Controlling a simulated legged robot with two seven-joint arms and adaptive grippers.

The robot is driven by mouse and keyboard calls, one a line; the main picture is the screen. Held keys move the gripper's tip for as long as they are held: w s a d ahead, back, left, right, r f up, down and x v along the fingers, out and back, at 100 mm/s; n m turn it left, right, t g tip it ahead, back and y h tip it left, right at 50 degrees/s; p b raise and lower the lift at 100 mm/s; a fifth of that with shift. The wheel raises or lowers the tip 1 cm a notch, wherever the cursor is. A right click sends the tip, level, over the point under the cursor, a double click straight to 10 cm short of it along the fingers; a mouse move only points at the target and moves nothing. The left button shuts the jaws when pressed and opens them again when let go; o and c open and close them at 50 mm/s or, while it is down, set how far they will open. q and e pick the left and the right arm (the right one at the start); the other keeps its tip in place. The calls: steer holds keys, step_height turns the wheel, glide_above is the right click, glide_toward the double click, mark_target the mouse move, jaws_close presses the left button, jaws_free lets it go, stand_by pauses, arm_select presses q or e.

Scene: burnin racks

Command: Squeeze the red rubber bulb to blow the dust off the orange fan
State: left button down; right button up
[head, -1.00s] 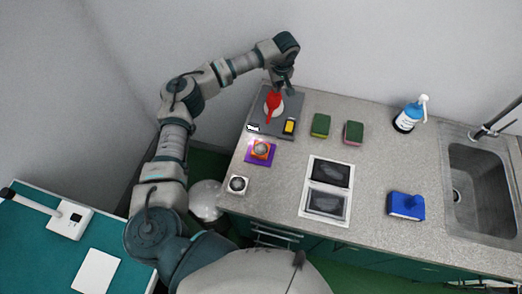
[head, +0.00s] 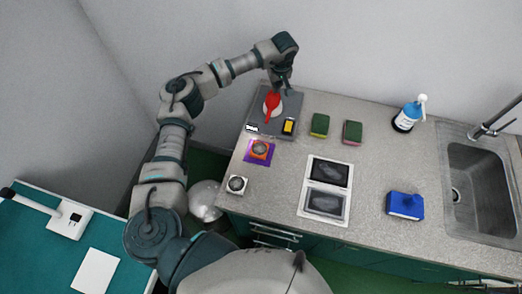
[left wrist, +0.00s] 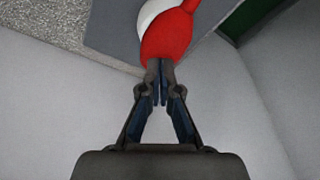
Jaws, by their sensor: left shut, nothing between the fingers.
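The red rubber bulb (head: 271,107) lies on a white round rest on a grey plate (head: 288,98) at the counter's back left; its narrow end points toward the orange fan. It also shows in the left wrist view (left wrist: 166,38). The orange fan (head: 260,149) lies on a purple mat (head: 249,156) in front of the plate; any dust is too small to tell. My left gripper (head: 285,89) is at the bulb's back end, above the plate. In the left wrist view its fingers (left wrist: 160,82) are closed together, at or just over the bulb's edge, with nothing between them. My right gripper is not in view.
A yellow-and-black item (head: 288,126) sits on the plate. A white-framed fan (head: 237,185) is at the counter's left edge. Two sponges (head: 319,125), a dark-panelled tray (head: 326,188), a blue bottle (head: 407,116), a blue block (head: 405,206) and a sink (head: 475,188) stand to the right.

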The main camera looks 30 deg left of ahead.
mark_target(274, 95)
arm_select(q)
steer(key=shift+a+f, duration=0.6)
steer(key=shift+f, duration=0.05)
steer(key=shift+a+f+b, duration=0.25)
steer(key=shift+f+b, duration=0.15)
steer(key=shift+f, duration=0.1)
steer(key=shift+d+f+b, duration=0.45)
steer(key=shift+d+f, duration=0.2)
steer(key=shift+f, duration=0.25)
steer(key=shift+a+r+p, duration=0.25)
steer(key=shift+r+p, duration=0.35)
steer(key=shift+r, duration=0.15)
steer(key=shift+a+r+p, duration=0.1)
steer(key=shift+r+p, duration=0.8)
steer(key=shift+r, duration=0.3)
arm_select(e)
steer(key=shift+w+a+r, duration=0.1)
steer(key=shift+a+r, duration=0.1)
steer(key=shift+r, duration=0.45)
arm_select(q)
steer(key=shift+f, duration=0.1)
